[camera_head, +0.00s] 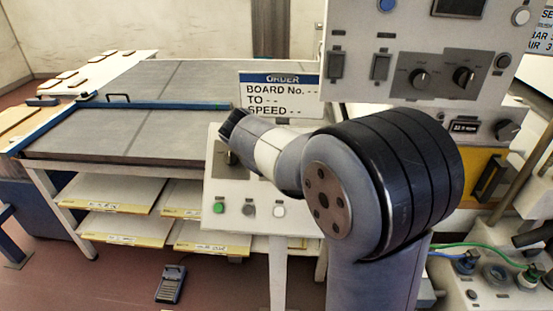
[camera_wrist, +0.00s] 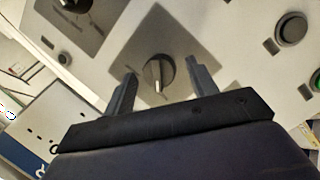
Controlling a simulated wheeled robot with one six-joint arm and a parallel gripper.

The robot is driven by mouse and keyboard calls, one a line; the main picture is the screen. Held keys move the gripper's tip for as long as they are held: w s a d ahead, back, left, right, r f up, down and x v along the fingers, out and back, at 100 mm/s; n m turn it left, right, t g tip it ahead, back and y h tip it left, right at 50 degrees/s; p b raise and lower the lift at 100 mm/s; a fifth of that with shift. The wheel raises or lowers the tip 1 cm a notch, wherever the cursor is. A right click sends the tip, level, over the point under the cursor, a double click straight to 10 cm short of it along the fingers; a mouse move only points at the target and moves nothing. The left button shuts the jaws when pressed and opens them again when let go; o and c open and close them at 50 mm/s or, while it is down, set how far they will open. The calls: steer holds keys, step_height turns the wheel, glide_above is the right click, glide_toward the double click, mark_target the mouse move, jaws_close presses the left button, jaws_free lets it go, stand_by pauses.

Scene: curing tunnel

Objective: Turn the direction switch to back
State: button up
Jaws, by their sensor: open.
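A round dark knob with a pale grip bar (camera_wrist: 158,73) sits on a grey diamond-shaped plate (camera_wrist: 150,42) in the wrist view. It appears to be the direction switch; no label on it is readable. Its bar runs roughly up and down in that picture. My gripper (camera_wrist: 163,80) is open, one finger on each side of the knob, with gaps visible. Whether the fingertips reach its depth I cannot tell. In the head view my wrist is over the left of the low white control panel (camera_head: 210,190), and the fingertips are hidden there.
A second knob (camera_wrist: 75,4) is at the wrist view's upper left, and a grey button (camera_wrist: 290,28) at the right. The head view shows a green button (camera_head: 219,208) on the low panel, an upright panel (camera_head: 350,85) behind, and a conveyor (camera_head: 90,135) at left.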

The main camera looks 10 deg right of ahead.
steer(key=v, duration=1)
steer(key=shift+s+a+r+b, duration=0.25)
steer(key=shift+b, duration=0.2)
steer(key=p+x, duration=0.1)
steer(key=x, duration=1)
steer(key=shift+d+r, duration=0.1)
